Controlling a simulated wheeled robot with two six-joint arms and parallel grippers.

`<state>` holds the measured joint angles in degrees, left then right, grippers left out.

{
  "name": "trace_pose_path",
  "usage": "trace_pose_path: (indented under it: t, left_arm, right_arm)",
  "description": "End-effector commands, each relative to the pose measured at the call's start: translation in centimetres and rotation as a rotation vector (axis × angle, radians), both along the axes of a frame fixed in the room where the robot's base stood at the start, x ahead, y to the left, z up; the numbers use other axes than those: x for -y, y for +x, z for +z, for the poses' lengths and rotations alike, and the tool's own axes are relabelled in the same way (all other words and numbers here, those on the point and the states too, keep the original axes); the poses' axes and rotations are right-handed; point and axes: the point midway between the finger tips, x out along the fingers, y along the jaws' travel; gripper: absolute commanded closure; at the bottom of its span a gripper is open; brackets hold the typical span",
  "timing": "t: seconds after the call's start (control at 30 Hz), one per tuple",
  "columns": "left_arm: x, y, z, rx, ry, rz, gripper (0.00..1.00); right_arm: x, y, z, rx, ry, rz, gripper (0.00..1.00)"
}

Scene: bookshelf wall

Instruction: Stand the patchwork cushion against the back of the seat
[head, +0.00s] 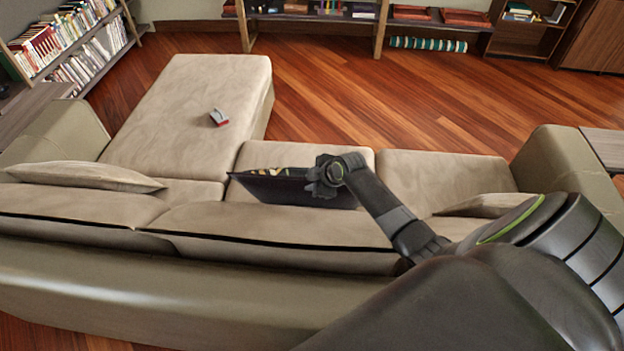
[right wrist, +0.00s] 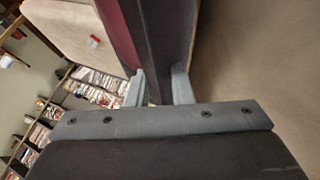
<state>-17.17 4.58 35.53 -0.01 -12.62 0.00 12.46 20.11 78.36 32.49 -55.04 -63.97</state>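The patchwork cushion (head: 285,190) is at the middle seat (head: 262,155) of a beige sofa, just in front of the seat back (head: 270,222). Its dark side faces me, with yellow patches along its far edge. It looks tilted; the backrest hides its lower edge. My right gripper (head: 324,178) is at the cushion's right end. In the right wrist view, the fingers (right wrist: 158,88) are on either side of the dark and maroon cushion (right wrist: 160,35), closed on its edge. My left gripper is not in view.
A beige cushion (head: 85,176) lies at the left seat, and another (head: 490,204) at the right. A small red and grey object (head: 218,118) lies on the chaise (head: 190,95). Bookshelves (head: 75,50) line the walls. The wooden floor (head: 400,90) beyond the sofa is clear.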

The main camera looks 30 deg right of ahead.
Motion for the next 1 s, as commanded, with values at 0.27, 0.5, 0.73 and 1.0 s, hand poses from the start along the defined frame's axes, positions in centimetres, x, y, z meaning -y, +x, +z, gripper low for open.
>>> trace_pose_path:
  t: [0.27,0.5,0.73,1.0]
  left_arm:
    - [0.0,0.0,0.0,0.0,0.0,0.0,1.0]
    - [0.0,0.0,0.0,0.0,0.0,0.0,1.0]
    - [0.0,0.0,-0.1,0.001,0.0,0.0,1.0]
    - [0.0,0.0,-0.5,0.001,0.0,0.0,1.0]
  right_arm:
    - [0.0,0.1,0.1,0.002,-0.001,0.0,0.54]
    - [0.1,-0.1,0.0,-0.003,0.0,-0.001,0.54]
    - [0.4,-1.1,1.4,0.002,-0.001,0.0,0.54]
    - [1.1,-3.5,4.7,0.002,-0.003,0.002,0.54]
